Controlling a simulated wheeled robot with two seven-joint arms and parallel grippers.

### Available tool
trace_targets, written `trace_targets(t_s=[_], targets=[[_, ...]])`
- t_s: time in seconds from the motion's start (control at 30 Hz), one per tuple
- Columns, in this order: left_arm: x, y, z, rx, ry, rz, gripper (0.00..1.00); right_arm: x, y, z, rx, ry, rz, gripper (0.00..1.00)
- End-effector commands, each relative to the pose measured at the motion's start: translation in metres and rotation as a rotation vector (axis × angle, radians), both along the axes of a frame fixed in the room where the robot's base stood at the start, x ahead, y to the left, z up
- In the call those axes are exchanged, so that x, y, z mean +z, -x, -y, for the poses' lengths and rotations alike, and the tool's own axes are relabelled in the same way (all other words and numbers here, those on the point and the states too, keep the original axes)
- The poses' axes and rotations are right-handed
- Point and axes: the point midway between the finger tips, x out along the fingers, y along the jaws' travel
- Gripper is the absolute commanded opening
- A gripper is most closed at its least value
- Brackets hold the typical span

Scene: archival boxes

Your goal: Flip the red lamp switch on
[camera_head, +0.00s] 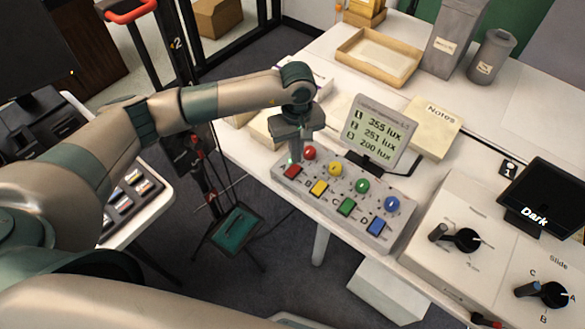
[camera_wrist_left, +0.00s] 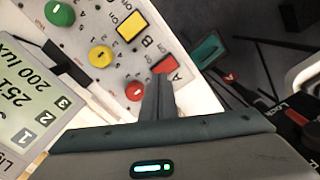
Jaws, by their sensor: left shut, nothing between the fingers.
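The control panel (camera_head: 330,200) on the white table has a row of coloured square switches and a row of round knobs. The red square switch (camera_head: 291,171), marked A, is at its left end, with the red round knob (camera_head: 309,153) behind it. My left gripper (camera_head: 296,158) points down just over this end, its fingers together and empty. In the left wrist view, the fingertips (camera_wrist_left: 158,80) are beside the red switch (camera_wrist_left: 165,64) and the red knob (camera_wrist_left: 135,91). They partly cover the switch; I cannot tell if they touch it. My right gripper is out of view.
A light-meter display (camera_head: 377,130) reading 355, 251 and 200 lux stands behind the panel. A Notes pad (camera_head: 435,127) lies to its right. A box with dark dials (camera_head: 450,210) and a screen reading Dark (camera_head: 550,200) are farther right.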

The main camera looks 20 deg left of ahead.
Motion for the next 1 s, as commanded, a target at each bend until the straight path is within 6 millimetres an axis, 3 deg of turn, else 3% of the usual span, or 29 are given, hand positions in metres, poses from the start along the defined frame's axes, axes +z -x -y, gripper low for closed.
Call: trace_targets(t_s=[0.5,1.0], targets=[[0.035,0.000,0.000,-0.001,0.000,0.001,0.00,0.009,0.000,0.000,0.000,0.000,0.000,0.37],[0.039,0.000,0.000,0.000,-0.001,0.001,0.00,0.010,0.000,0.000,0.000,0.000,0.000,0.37]])
